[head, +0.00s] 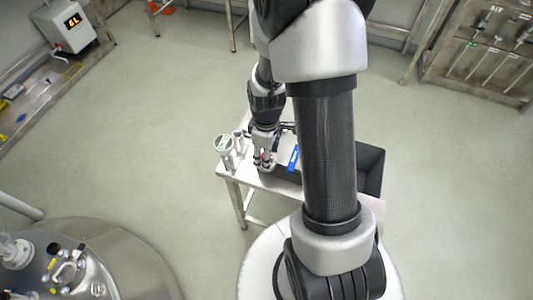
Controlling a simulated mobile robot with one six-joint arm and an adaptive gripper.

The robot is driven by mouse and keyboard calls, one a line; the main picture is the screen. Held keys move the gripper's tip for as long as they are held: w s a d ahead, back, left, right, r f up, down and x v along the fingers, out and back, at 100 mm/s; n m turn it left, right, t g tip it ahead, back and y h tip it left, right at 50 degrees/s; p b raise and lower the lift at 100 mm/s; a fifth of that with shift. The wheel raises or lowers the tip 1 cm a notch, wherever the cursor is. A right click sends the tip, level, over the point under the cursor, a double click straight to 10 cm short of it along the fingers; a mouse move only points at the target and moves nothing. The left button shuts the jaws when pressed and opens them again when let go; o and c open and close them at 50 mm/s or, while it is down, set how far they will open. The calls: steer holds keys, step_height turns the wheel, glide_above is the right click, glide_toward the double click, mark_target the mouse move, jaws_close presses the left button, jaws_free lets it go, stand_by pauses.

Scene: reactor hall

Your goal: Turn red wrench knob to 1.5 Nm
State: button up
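My gripper (265,161) points down over the left part of a small metal table (235,178), seen from far off. Small red spots show at its fingers, too small to tell whether they belong to a red wrench knob. I cannot make out a wrench or any torque scale. Whether the fingers are open, or shut on something, cannot be told at this size. A blue-handled or blue-marked item (293,158) lies just right of the gripper. My arm hides much of the table's right side.
A device with a round display (223,144) stands at the table's left end. A dark bin (370,168) is to the right, partly behind my arm. A steel vessel (110,262) is at the lower left. A tool rack (485,50) stands at the upper right. Much floor is clear.

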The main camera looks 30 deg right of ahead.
steer(key=c, duration=1.1)
steer(key=shift+m, duration=0.3)
steer(key=m+p, duration=0.1)
steer(key=m, duration=1)
steer(key=shift+p, duration=0.4)
steer(key=o, duration=1.1)
